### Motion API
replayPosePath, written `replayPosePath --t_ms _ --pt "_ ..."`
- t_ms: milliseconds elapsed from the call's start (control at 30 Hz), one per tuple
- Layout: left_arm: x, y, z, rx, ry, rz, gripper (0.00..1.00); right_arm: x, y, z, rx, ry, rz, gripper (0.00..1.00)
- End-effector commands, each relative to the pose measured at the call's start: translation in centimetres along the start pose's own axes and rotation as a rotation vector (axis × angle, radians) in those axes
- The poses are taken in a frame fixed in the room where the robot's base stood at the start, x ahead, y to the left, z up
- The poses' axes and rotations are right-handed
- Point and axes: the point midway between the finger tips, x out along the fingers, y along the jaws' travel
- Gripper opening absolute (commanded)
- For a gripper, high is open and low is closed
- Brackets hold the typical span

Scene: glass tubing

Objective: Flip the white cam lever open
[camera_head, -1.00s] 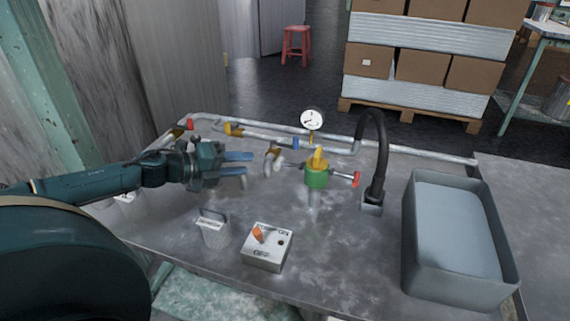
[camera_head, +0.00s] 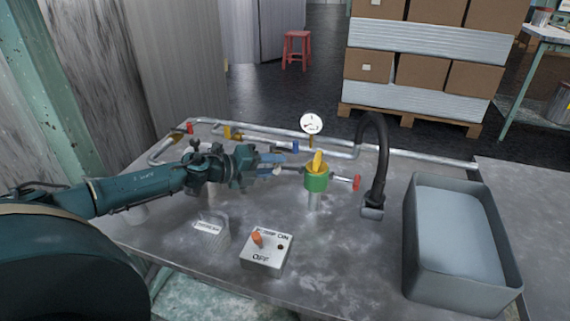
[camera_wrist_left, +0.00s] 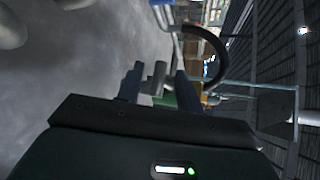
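My left gripper (camera_head: 272,165) reaches in from the left over the bench, just left of a green and yellow fitting (camera_head: 316,180). In the left wrist view its two fingers (camera_wrist_left: 157,84) stand apart, with a grey rounded piece (camera_wrist_left: 155,76) between or just beyond them. I cannot tell whether they touch it. A small whitish piece (camera_head: 279,170), possibly the white cam lever, shows at the fingertips in the head view. The gripper hides most of it, so its position is unclear. My right gripper is not in view.
A control box (camera_head: 266,250) with an orange switch stands in front. A pressure gauge (camera_head: 311,123) and metal pipes (camera_head: 420,156) run behind. A black hose (camera_head: 382,150) and a grey basin (camera_head: 411,245) are to the right.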

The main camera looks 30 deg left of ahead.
Motion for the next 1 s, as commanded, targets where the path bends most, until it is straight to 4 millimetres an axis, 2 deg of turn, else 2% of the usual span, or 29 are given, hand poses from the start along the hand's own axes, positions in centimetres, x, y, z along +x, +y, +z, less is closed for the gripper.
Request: replayPosePath --t_ms 100,300,667,1000 --pt "1.7 -0.2 0.0 0.001 0.001 -0.003 0.36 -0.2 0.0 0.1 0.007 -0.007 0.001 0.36" --pt "3.7 -0.1 0.0 -0.001 0.000 -0.002 0.36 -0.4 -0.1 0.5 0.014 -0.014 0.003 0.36" --pt "4.2 0.0 -0.1 0.001 0.002 0.000 0.36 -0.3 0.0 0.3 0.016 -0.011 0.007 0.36" --pt "4.2 0.0 -0.1 0.001 0.001 0.000 0.10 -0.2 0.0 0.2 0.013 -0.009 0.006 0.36"
